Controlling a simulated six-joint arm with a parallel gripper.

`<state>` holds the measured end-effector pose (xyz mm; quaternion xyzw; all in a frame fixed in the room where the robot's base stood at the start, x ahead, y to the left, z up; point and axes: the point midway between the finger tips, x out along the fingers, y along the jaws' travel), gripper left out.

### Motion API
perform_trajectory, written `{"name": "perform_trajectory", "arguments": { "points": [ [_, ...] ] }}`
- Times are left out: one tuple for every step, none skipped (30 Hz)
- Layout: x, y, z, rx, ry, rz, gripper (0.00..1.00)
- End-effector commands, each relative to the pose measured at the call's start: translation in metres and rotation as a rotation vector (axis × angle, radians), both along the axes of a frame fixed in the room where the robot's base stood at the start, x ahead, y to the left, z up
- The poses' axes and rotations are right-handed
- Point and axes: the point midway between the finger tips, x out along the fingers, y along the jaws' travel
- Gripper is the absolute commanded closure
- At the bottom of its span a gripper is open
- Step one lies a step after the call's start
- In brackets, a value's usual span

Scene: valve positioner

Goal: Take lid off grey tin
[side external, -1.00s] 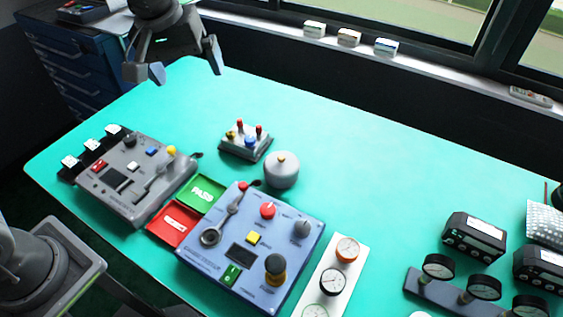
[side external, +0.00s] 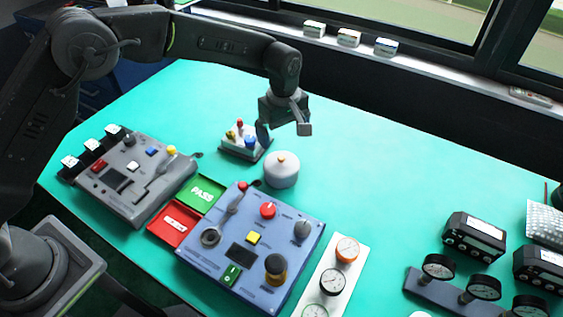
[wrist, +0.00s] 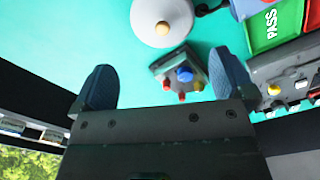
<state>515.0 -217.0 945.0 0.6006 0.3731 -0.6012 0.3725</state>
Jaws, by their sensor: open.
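The grey tin (side external: 281,172) is a round pale-grey pot with a lid that has a small orange-tan knob (side external: 281,158) on top. It stands on the green table in the middle of the side view, with its lid on. The tin also shows at the top of the wrist view (wrist: 165,12). My gripper (side external: 284,132) is above the table, just behind and above the tin. Its two fingers are wide apart in the wrist view (wrist: 165,88), with nothing between them touching. The tin lies beyond the fingertips.
A small box with coloured knobs (side external: 245,142) stands left of the tin, close to my gripper. A blue control panel (side external: 240,255), green PASS tray (side external: 201,192), red tray (side external: 171,223) and grey panel (side external: 128,190) lie in front and left.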

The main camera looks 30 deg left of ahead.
Motion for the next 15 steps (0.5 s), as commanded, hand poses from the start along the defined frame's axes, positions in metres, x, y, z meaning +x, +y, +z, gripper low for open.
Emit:
{"name": "perform_trajectory", "arguments": {
  "points": [
    [-0.001,0.000,-0.011,0.001,0.003,0.000,0.00],
    [-0.001,0.001,-0.016,0.001,0.003,0.000,0.00],
    [-0.001,0.001,-0.023,0.001,0.003,0.000,0.00],
    [0.000,0.001,-0.027,0.001,0.003,0.000,0.00],
    [0.000,0.001,-0.030,0.000,0.001,-0.001,0.00],
    [0.000,0.001,-0.035,0.000,0.001,-0.001,0.00],
    [0.000,0.001,-0.037,0.000,0.001,-0.001,0.00],
    [0.000,0.001,-0.039,0.000,0.001,-0.001,0.00],
    [0.000,0.001,-0.041,0.000,0.000,-0.001,0.00],
    [0.000,0.001,-0.042,0.000,0.000,-0.001,0.00],
    [0.000,0.001,-0.044,0.000,0.000,-0.001,0.00],
    [0.000,0.001,-0.047,0.000,0.000,-0.001,0.00],
    [-0.001,0.002,-0.050,0.000,0.001,-0.001,0.00],
    [-0.001,0.002,-0.054,0.001,0.002,-0.001,0.00],
    [-0.002,0.003,-0.061,0.001,0.002,-0.001,0.00]
  ]
}}
